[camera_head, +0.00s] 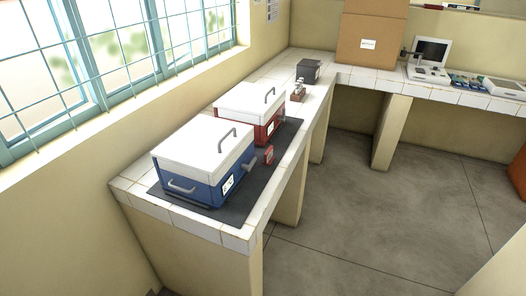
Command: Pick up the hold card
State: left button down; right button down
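A small red card-like object with a pale patch (268,155) stands on the dark mat near the front edge of the counter, beside the gap between the blue and red boxes. It looks like the hold card, but its print is too small to read. The blue box with a white lid (200,148) is to its left, and the red box with a white lid (247,104) is behind it. Neither of my grippers is in view.
The dark mat (238,207) lies on a white tiled counter (236,240). A small bottle rack (298,92) and a dark grey box (308,70) stand farther back. A cardboard box (370,40) and a monitor (431,52) are on the back counter.

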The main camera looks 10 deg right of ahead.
aim_at(268, 159)
jog(key=i+l+u, duration=0.1)
jog(key=l, duration=0.3)
jog(key=i+l+u, duration=0.1)
jog(key=l, duration=0.3)
jog(key=i+l+u, duration=0.1)
jog(key=l, duration=0.3)
jog(key=i+l+u, duration=0.1)
jog(key=l, duration=0.35)
jog(key=i+l+u, duration=0.1)
jog(key=l, duration=0.35)
jog(key=i, duration=0.1)
